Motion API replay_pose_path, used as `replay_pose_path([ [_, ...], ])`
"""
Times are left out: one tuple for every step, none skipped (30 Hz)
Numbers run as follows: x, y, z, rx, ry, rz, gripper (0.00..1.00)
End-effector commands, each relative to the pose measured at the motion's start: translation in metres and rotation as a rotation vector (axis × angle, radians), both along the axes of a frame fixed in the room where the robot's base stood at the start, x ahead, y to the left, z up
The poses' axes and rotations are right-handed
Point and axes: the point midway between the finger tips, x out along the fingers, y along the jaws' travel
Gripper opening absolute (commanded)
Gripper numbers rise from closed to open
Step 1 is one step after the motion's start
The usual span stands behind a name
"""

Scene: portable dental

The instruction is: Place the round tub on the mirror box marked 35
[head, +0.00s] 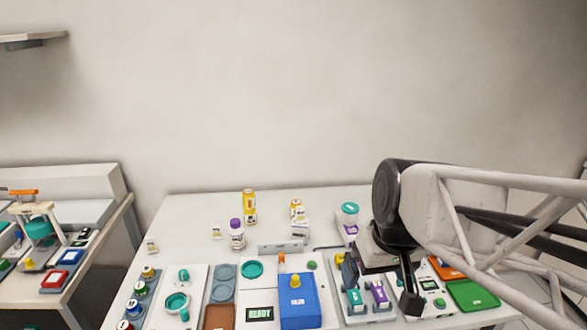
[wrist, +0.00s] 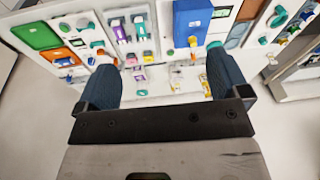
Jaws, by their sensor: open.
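A low round tub with a teal top (head: 348,208) stands at the back of the table, right of centre in the head view. It appears to rest on or just behind a white box with a purple label (head: 349,230). A white box with a yellow-labelled item on it (head: 300,228) stands to its left. The box markings are too small to read, so I cannot tell which is 35. My gripper (head: 380,285) is open and empty above the table's right part, nearer the front than the tub. Its two fingers also frame the wrist view (wrist: 160,80).
A yellow bottle (head: 249,207) and a purple-capped bottle (head: 236,235) stand at back left. A blue case (head: 298,306) lies at front centre, with an orange tray (head: 445,268) and a green tray (head: 473,296) on the right. Bare table lies along the back edge.

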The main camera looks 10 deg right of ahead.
Motion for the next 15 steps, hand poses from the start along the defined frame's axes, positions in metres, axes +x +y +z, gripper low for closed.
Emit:
replay_pose_path([
  [-0.011,0.0,0.0,-0.018,-0.011,-0.024,0.94],
  [-0.016,-0.001,0.0,-0.027,-0.016,-0.04,0.94],
  [-0.022,-0.001,-0.001,-0.039,-0.022,-0.059,0.94],
  [-0.026,-0.002,-0.001,-0.045,-0.026,-0.072,0.94],
  [-0.03,-0.002,-0.002,-0.052,-0.03,-0.084,0.94],
  [-0.033,-0.003,-0.002,-0.057,-0.036,-0.096,0.94],
  [-0.035,-0.003,-0.002,-0.061,-0.038,-0.103,0.94],
  [-0.036,-0.003,-0.002,-0.065,-0.041,-0.11,0.94],
  [-0.038,-0.004,-0.003,-0.068,-0.042,-0.116,0.94],
  [-0.039,-0.004,-0.003,-0.068,-0.042,-0.118,0.94],
  [-0.039,-0.004,-0.003,-0.07,-0.043,-0.121,0.94],
  [-0.04,-0.004,-0.003,-0.07,-0.043,-0.122,0.94],
  [-0.04,-0.004,-0.003,-0.07,-0.043,-0.123,0.94],
  [-0.039,-0.004,-0.003,-0.07,-0.043,-0.123,0.94],
  [-0.039,-0.004,-0.003,-0.069,-0.043,-0.123,0.94],
])
